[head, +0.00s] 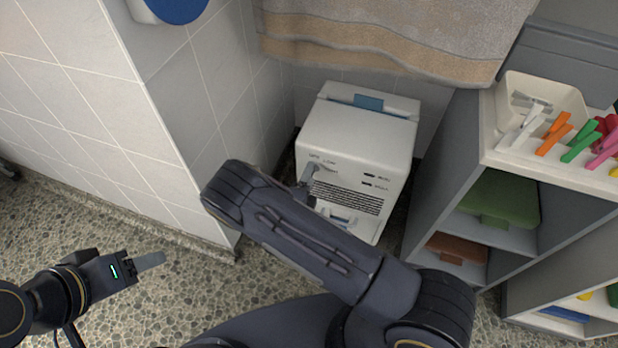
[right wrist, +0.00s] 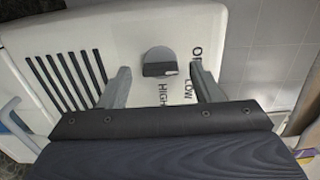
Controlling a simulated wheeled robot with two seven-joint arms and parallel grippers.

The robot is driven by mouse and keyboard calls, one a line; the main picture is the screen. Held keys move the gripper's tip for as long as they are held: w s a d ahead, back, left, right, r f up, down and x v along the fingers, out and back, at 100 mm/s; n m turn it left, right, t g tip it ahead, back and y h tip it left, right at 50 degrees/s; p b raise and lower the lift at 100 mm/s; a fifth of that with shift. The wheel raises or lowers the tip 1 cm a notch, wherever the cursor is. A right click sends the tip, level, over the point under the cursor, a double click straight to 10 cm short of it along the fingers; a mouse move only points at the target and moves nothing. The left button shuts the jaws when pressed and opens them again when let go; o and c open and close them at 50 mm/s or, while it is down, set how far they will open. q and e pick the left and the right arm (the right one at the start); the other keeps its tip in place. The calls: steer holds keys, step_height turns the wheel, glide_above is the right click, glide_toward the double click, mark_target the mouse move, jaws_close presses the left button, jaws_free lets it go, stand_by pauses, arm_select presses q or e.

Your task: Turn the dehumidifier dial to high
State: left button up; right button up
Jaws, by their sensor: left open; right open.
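The dehumidifier (head: 350,133) is a white box standing on the floor in the corner. Its dial (right wrist: 159,62) is a dark grey knob with a raised bar and a white mark at the bar's right end in the right wrist view. OFF, LOW and HIGH are printed beside it; the mark faces the OFF and LOW side, exact setting unclear. My right gripper (right wrist: 161,68) is open, one finger on each side of the dial, with visible gaps. In the head view my right arm partly covers the front panel. My left gripper (head: 150,261) is open and empty above the floor.
Black vent slots (right wrist: 67,78) lie beside the dial. A towel (head: 400,35) hangs above and behind the dehumidifier. A tiled wall (head: 150,130) is at left. A grey shelf unit (head: 440,165) with a bin (head: 545,90) and coloured clips stands close at right.

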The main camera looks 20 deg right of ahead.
steer(key=shift+w+d, duration=0.1)
steer(key=shift+w, duration=0.05)
steer(key=shift+c, duration=0.5)
steer(key=c, duration=0.9)
steer(key=shift+m, duration=0.3)
steer(key=shift+m+b, duration=0.9)
steer(key=shift+m, duration=7.7)
